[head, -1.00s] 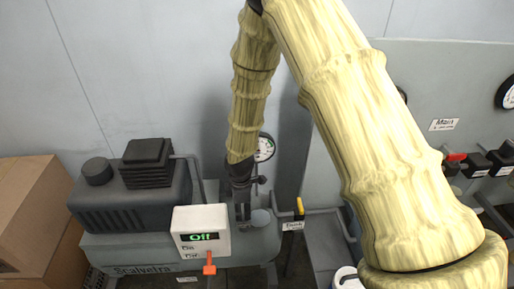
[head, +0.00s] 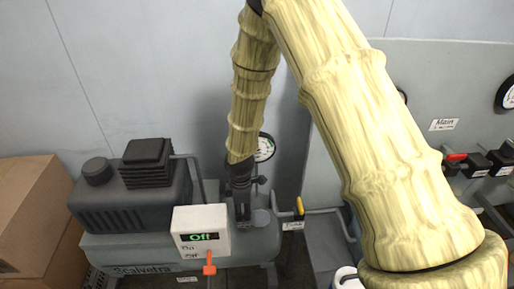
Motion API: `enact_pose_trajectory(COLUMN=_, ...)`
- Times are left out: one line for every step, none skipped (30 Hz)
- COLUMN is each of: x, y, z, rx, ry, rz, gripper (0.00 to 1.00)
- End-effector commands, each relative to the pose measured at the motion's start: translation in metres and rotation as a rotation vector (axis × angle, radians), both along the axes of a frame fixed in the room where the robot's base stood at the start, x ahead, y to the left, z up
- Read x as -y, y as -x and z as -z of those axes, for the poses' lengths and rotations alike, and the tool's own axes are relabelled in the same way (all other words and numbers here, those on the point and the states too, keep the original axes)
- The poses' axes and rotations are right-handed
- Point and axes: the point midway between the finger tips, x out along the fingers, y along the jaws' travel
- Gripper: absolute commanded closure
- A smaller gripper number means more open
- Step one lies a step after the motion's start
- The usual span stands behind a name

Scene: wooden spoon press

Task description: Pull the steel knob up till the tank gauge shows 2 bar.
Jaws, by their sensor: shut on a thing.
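My gripper (head: 242,208) points down over the right part of the compressor tank (head: 258,247). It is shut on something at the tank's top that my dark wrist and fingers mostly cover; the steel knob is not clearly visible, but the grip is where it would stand. The tank gauge (head: 265,147), a round white dial, shows just right of my wrist, partly covered by it. Its needle is too small to read.
A white switch box (head: 215,245) with a green "Off" display and an orange lever (head: 209,264) stands left of my gripper. A yellow-handled valve (head: 300,206) is at right. Cardboard boxes (head: 30,205) stand far left. A panel with a red-handled valve (head: 456,157) is right.

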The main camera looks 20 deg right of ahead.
Motion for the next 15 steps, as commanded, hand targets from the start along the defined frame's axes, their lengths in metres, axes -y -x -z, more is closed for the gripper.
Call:
enact_pose_trajectory(x=0.0003, y=-0.0020, z=-0.0004, rx=0.004, ry=0.000, rz=0.001, gripper=0.87)
enact_pose_trajectory(x=0.0003, y=-0.0020, z=0.0000, rx=0.004, ry=0.000, rz=0.001, gripper=0.87)
enact_pose_trajectory(x=0.0003, y=-0.0020, z=0.0007, rx=0.004, ry=0.000, rz=0.001, gripper=0.87)
enact_pose_trajectory(x=0.0003, y=-0.0020, z=0.0011, rx=0.004, ry=0.000, rz=0.001, gripper=0.87)
enact_pose_trajectory(x=0.0003, y=-0.0020, z=0.0016, rx=0.004, ry=0.000, rz=0.001, gripper=0.87)
enact_pose_trajectory(x=0.0003, y=-0.0020, z=0.0023, rx=0.004, ry=0.000, rz=0.001, gripper=0.87)
enact_pose_trajectory(x=0.0003, y=-0.0020, z=0.0027, rx=0.004, ry=0.000, rz=0.001, gripper=0.87)
enact_pose_trajectory(x=0.0003, y=-0.0020, z=0.0032, rx=0.004, ry=0.000, rz=0.001, gripper=0.87)
enact_pose_trajectory(x=0.0003, y=-0.0020, z=0.0038, rx=0.004, ry=0.000, rz=0.000, gripper=0.87)
enact_pose_trajectory(x=0.0003, y=-0.0020, z=0.0043, rx=0.004, ry=0.000, rz=0.000, gripper=0.87)
enact_pose_trajectory(x=0.0003, y=-0.0020, z=0.0048, rx=0.004, ry=0.000, rz=0.000, gripper=0.87)
enact_pose_trajectory(x=0.0003, y=-0.0020, z=0.0054, rx=0.004, ry=0.000, rz=0.000, gripper=0.87)
enact_pose_trajectory(x=0.0003, y=-0.0020, z=0.0058, rx=0.004, ry=0.000, rz=0.000, gripper=0.87)
enact_pose_trajectory(x=0.0003, y=-0.0020, z=0.0061, rx=0.004, ry=0.000, rz=0.000, gripper=0.87)
enact_pose_trajectory(x=0.0003, y=-0.0020, z=0.0063, rx=0.004, ry=0.000, rz=0.000, gripper=0.87)
